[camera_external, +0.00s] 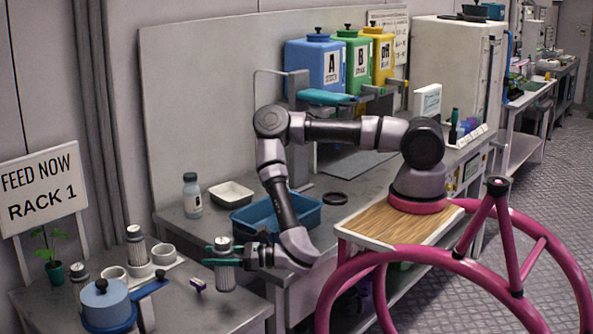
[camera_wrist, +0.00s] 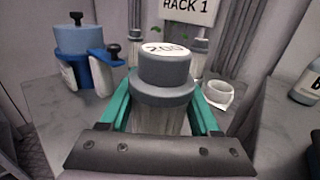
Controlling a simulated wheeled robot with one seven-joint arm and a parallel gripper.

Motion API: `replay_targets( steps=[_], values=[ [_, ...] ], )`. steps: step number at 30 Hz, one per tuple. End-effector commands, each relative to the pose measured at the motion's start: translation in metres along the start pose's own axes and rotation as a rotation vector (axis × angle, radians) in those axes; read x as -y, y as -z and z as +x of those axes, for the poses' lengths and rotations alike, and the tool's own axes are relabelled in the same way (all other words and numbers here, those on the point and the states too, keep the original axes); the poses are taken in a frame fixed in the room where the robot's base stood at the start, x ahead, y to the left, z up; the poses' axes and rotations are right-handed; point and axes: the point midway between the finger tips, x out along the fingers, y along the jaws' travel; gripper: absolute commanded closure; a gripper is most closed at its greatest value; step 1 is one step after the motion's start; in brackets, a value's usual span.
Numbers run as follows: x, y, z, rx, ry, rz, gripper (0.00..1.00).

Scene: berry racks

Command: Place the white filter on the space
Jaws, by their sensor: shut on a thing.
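The white filter (camera_wrist: 160,118) is a pale cylinder with a grey cap and a white top marked 200. My gripper (camera_wrist: 162,108) is shut on it, with a green finger on either side, and it looks upright. In the external view my gripper (camera_external: 222,260) holds the filter (camera_external: 225,278) over the front right part of the rack 1 table (camera_external: 222,310). I cannot tell whether its base touches the table. Similar capped cylinders stand at the back (camera_external: 135,250) and left (camera_external: 80,282) of that table. No marked space is clearly visible.
White cups (camera_external: 163,255) stand on a pale tray (camera_external: 178,262) behind my gripper. A blue pot (camera_external: 106,308) and a plant (camera_external: 54,272) are at the left. A small purple item (camera_external: 198,285) lies beside the filter. A blue bin (camera_external: 248,220) is on the counter behind.

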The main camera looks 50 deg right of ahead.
Motion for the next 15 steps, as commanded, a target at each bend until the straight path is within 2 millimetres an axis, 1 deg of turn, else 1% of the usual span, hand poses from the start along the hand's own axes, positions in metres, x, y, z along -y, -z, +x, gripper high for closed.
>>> replay_targets(
  steps=[4, 9, 11, 15],
  values=[
    [0.0, 0.013, -0.001, -0.002, 0.0, 0.0, 0.95],
    [0.0, 0.036, 0.0, -0.001, 0.001, 0.0, 0.95],
    [0.0, 0.039, 0.0, 0.0, 0.0, 0.001, 0.95],
    [0.0, 0.039, 0.0, 0.001, 0.0, 0.001, 0.95]
  ],
)
